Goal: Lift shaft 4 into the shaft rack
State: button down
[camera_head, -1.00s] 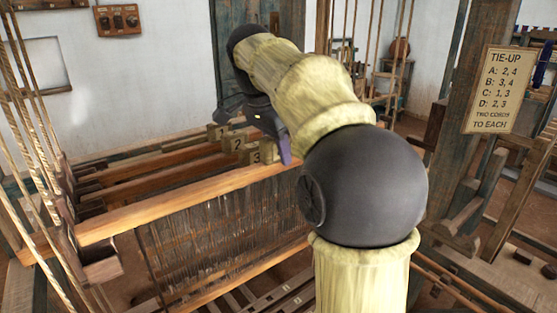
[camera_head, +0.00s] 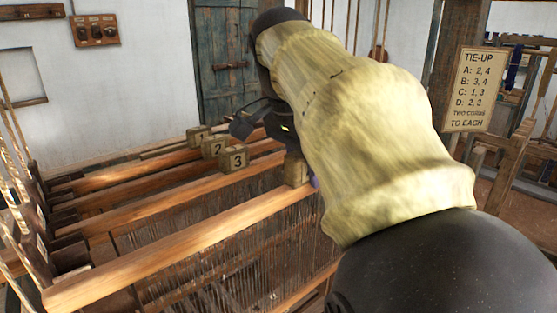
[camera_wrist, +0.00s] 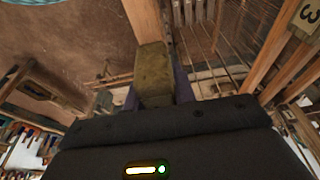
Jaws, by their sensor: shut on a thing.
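Shaft 4 (camera_head: 180,243) is the nearest wooden bar in the head view, with wire heddles (camera_head: 270,255) hanging below it. Its wooden end block (camera_wrist: 154,72) is between the purple fingers of my gripper (camera_wrist: 158,93) in the wrist view. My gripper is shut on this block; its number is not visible. In the head view my arm hides the shaft's right end. Shafts 1, 2 and 3 lie behind it, with number blocks 1 (camera_head: 197,136), 2 (camera_head: 213,146) and 3 (camera_head: 233,158). Whether shaft 4's left end rests on anything is unclear.
Slotted wooden supports (camera_head: 28,225) and cords stand at the left. A loom post carries the tie-up sign (camera_head: 475,88) at the right. A blue door (camera_head: 222,65) and white wall are behind. Shaft 3's bar runs close behind shaft 4.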

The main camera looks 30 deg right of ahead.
jog(key=s, duration=0.2)
jog(key=s+d, duration=0.1)
jog(key=s, duration=0.2)
dwell(0.4)
